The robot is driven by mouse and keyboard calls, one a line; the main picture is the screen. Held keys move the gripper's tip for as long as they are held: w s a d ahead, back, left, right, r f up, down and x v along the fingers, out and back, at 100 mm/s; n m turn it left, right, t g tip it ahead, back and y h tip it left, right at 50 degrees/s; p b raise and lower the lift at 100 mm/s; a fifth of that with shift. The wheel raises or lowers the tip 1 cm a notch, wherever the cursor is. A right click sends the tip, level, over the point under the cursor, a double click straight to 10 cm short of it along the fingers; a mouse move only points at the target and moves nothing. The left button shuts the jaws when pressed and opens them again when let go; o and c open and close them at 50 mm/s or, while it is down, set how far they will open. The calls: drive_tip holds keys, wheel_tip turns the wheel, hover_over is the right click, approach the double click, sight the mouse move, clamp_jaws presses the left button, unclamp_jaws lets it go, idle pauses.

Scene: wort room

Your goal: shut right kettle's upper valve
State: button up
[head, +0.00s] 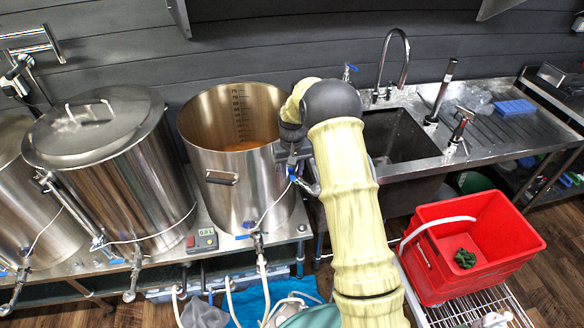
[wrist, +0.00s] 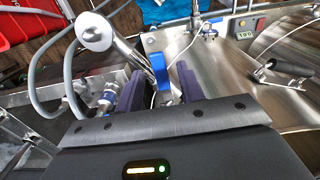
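The right kettle (head: 235,185) is the open steel pot with amber liquid inside. It also fills the right side of the wrist view (wrist: 245,70). Its upper valve (head: 294,172), with a blue handle, sits on the right side of the kettle, partly hidden by my arm. In the wrist view the blue handle (wrist: 158,70) shows between the fingertips of my gripper (wrist: 158,78). The fingers stand apart, with a visible gap around the handle; I cannot tell whether either touches it. In the head view my gripper (head: 290,150) is beside the kettle wall, mostly hidden.
A lidded kettle (head: 130,170) stands to the left. The kettle's lower valve (head: 257,240) has a hose below. A display box (head: 202,240) sits on the bench. The sink (head: 400,140) and red bucket (head: 440,270) are to the right. A curved grey pipe (wrist: 70,70) shows at left in the wrist view.

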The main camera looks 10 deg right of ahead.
drive_tip(key=shift+f, duration=0.25)
drive_tip(key=shift+c, duration=0.2)
clamp_jaws()
